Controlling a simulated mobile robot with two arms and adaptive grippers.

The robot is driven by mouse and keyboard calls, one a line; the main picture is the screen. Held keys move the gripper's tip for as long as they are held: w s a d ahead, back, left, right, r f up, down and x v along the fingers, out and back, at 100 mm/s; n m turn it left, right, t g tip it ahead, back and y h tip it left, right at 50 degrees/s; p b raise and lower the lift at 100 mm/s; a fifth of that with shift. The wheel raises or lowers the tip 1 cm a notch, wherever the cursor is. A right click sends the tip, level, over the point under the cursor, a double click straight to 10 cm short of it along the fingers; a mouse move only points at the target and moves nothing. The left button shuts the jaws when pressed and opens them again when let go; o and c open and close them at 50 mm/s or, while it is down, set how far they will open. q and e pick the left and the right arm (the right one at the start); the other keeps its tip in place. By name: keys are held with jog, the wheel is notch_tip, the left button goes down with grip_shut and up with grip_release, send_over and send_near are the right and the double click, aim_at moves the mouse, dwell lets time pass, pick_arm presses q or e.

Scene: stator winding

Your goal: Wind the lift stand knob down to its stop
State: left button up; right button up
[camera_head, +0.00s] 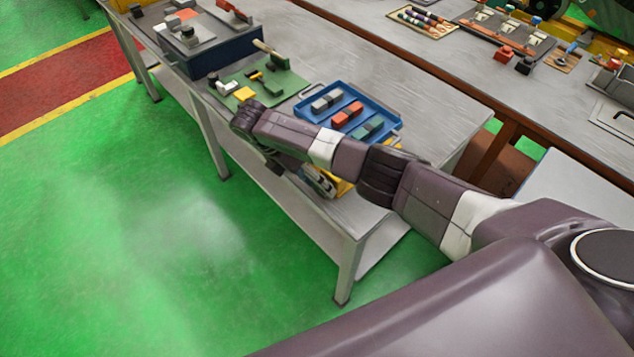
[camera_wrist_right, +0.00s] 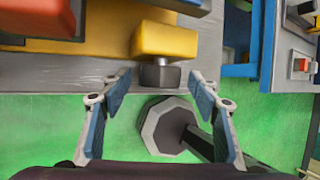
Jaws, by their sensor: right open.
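In the right wrist view, an octagonal grey knob (camera_wrist_right: 148,131) with a dark face shows between the fingers of my right gripper (camera_wrist_right: 160,98). A dark rod runs from it to the lower right, toward the right finger. Above it is a yellow block (camera_wrist_right: 165,40) with a short dark hexagonal piece (camera_wrist_right: 160,75) at its front. The gripper is open, with blue pads apart; I cannot tell whether it touches the knob. In the head view, yellow parts (camera_head: 341,187) show at the bench's front edge, partly hidden by my right arm. My left gripper is not in view.
A blue tray (camera_head: 389,119) with coloured blocks and a green mat (camera_head: 287,82) with tools lie on the grey bench. A dark blue box (camera_head: 222,55) stands farther left. A second bench runs behind. Green floor is open in front.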

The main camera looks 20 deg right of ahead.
jog(key=shift+a+r, duration=0.1)
jog(key=v, duration=1.1)
jog(key=shift+a+r, duration=0.2)
jog(key=shift+r, duration=0.15)
jog(key=shift+w+d, duration=0.1)
jog(key=s+d+f+t+p, duration=0.1)
jog(key=d+f, duration=0.1)
jog(key=f, duration=0.1)
jog(key=s+d+f+t+y+p, duration=0.1)
jog(key=f+t+p, duration=0.1)
jog(key=f, duration=0.1)
jog(key=s+d+f+m+t+p, duration=0.1)
jog(key=d+f, duration=0.1)
jog(key=shift+s+d+f+y+p, duration=0.25)
jog(key=shift+d+f+y+p, duration=0.1)
jog(key=shift+f+y+p, duration=0.05)
jog(key=shift+w+d+f+t, duration=0.2)
jog(key=shift+f+t, duration=0.1)
jog(key=shift+f, duration=0.3)
